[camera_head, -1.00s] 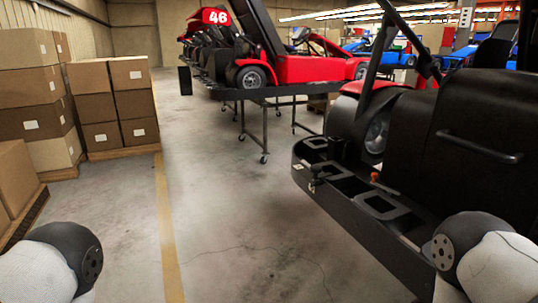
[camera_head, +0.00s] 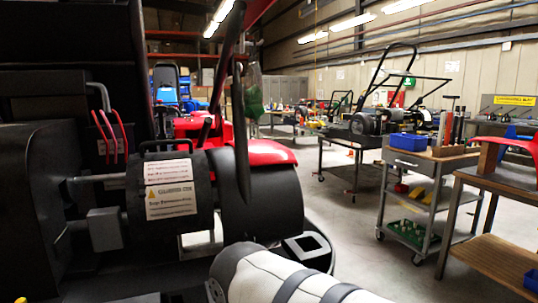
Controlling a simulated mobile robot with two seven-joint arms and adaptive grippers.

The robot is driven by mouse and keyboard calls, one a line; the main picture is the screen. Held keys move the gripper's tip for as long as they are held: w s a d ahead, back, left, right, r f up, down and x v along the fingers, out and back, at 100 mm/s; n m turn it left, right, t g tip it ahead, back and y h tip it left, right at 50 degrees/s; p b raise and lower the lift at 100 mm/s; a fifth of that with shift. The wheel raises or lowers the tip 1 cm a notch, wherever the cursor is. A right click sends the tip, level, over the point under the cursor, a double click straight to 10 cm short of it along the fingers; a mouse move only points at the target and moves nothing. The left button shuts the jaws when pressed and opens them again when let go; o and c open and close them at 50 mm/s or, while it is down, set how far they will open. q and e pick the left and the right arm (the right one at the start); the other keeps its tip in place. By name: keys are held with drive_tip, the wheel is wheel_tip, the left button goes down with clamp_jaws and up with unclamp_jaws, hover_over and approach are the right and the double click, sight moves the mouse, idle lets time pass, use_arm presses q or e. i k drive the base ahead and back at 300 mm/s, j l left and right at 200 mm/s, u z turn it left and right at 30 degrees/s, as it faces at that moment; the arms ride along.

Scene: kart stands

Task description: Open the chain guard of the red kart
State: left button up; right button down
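The near kart (camera_head: 265,152) fills the left of the head view, with red bodywork behind and a wide dark tyre (camera_head: 262,205) in front. A black rounded housing (camera_head: 192,212) beside the tyre carries white warning labels and a thin handle on top. A metal shaft (camera_head: 100,178) enters the housing from the left. A flat black panel (camera_head: 40,200) stands further left. I cannot tell which of these parts is the chain guard. One of my white and grey arm links crosses the bottom. Neither gripper is in view.
A tool cart (camera_head: 425,160) with a blue bin (camera_head: 409,141) stands at the right, beside a wooden-topped workbench (camera_head: 500,182). A kart frame rests on a dark stand (camera_head: 348,155) further back. Grey floor (camera_head: 335,215) is clear between the near kart and the cart.

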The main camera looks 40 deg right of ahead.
sight(179, 200)
drive_tip(key=z, duration=0.75)
